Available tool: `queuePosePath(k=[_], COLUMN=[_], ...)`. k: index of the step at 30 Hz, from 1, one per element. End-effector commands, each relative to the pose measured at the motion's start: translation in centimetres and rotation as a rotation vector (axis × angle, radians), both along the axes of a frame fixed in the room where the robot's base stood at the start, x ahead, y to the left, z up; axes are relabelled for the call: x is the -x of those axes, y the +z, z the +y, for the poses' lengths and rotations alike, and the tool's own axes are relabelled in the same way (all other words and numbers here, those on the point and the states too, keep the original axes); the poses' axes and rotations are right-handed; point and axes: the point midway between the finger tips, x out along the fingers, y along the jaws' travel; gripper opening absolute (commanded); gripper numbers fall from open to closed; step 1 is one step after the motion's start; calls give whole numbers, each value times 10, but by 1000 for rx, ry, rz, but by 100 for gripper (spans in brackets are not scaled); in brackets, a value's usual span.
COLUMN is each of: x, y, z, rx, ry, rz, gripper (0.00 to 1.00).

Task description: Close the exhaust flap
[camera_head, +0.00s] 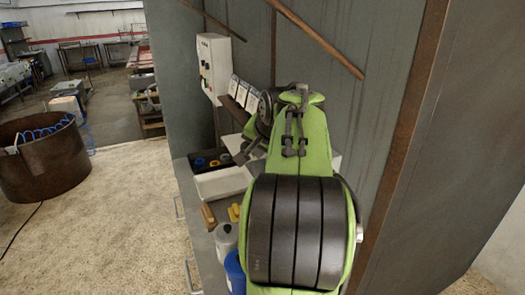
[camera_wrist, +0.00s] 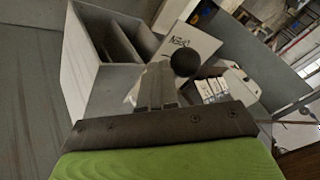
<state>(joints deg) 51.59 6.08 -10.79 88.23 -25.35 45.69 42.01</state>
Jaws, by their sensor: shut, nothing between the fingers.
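In the wrist view a light grey box (camera_wrist: 92,75) with an open, divided top stands at upper left. Beside it a pale flat plate (camera_wrist: 190,42) carries dark lettering, upside down to me, that seems to read OPEN. A round black knob (camera_wrist: 185,63) is in front of this plate. I cannot tell for sure which part is the exhaust flap or how it is set. My gripper (camera_wrist: 155,82) is shut and empty, its fingertips close to the knob; whether they touch is unclear. In the head view my arm hides most of that area.
A bench (camera_head: 190,190) along the grey wall holds a white tray (camera_head: 222,183), a blue container (camera_head: 234,272) and a white one (camera_head: 225,240). A control box (camera_head: 213,66) hangs on the wall. A rusty drum (camera_head: 40,165) stands left on open floor.

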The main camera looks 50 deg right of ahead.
Motion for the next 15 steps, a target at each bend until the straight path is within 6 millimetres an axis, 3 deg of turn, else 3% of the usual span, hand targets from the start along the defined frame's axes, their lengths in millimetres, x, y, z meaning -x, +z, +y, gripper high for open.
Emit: queuePosePath(k=[15], x=[-8], y=[0], z=[-1], rx=[0], ry=[-66], rz=[0], gripper=[0])
